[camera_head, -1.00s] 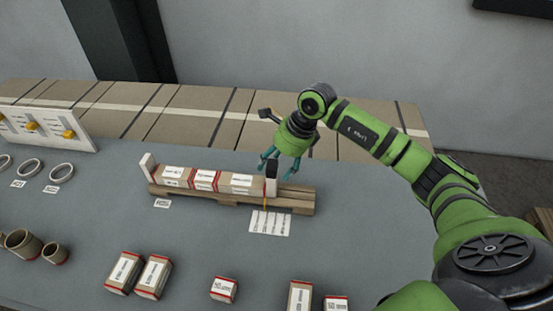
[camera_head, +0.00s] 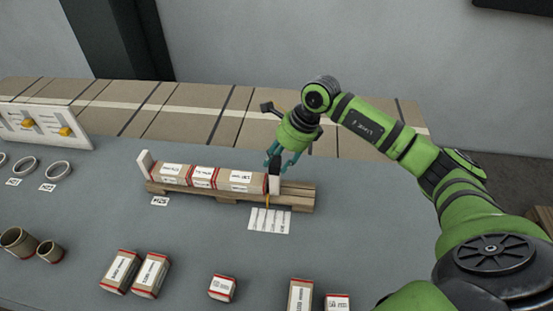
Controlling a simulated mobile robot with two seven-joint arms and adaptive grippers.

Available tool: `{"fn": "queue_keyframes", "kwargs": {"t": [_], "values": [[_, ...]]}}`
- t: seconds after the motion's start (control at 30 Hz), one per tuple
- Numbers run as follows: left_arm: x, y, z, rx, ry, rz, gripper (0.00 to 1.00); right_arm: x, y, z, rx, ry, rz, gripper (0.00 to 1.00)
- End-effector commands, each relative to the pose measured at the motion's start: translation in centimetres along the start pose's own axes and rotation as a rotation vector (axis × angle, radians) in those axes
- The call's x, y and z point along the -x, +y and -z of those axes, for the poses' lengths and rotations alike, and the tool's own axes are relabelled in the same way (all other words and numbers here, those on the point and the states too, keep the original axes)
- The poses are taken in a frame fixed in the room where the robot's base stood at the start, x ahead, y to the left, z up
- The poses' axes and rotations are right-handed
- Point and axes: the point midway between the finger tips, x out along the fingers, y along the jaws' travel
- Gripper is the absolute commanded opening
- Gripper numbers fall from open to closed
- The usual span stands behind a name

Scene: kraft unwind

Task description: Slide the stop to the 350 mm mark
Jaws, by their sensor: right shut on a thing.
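The stop (camera_head: 274,184) is an upright dark and pale block near the right part of a wooden rail base (camera_head: 300,198). An orange pointer (camera_head: 267,200) shows at its front foot, above a white printed scale card (camera_head: 270,220) on the table. The card's marks are too small to read. My right gripper (camera_head: 277,166) comes down from above right, with its teal fingers shut on the top of the stop. The fingers hide part of the stop. My left gripper is not in view.
Several labelled cartons (camera_head: 203,177) lie in a row between a white end plate (camera_head: 145,163) and the stop. Loose cartons stand along the front, including a small one (camera_head: 222,288). Cardboard tubes (camera_head: 50,251) and rings (camera_head: 25,165) are at left. Table right of the base is clear.

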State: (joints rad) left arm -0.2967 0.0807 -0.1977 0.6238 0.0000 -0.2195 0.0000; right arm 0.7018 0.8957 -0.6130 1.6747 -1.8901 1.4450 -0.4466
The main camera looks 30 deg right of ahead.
Motion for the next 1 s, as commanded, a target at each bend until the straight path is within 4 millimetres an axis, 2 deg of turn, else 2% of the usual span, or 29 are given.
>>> {"fn": "queue_keyframes", "kwargs": {"t": [0.03, 0.07, 0.1, 0.13, 0.43, 0.57, 0.67, 1.0], "values": [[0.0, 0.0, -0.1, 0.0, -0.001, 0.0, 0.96, -0.5, 0.4, 0.6, -0.001, 0.018, -0.014, 0.0], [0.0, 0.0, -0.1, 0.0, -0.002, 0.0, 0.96, -0.5, 0.4, 0.6, -0.002, 0.018, -0.015, 0.48], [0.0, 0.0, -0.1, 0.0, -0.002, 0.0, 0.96, -0.5, 0.4, 0.6, -0.002, 0.019, -0.015, 0.64], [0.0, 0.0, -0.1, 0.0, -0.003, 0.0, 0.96, -0.5, 0.4, 0.6, -0.001, 0.019, -0.015, 0.67], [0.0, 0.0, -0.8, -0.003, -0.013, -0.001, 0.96, -0.2, 0.2, 0.3, -0.001, 0.01, -0.008, 0.67], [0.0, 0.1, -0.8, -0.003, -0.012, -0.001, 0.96, 0.7, 0.1, 0.2, -0.001, 0.008, -0.005, 0.67], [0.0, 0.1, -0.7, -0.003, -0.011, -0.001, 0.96, 2.2, 0.0, 0.2, -0.001, 0.007, -0.002, 0.67], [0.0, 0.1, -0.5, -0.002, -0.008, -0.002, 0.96, 9.2, 0.1, 0.3, -0.002, 0.011, -0.005, 0.67]]}}
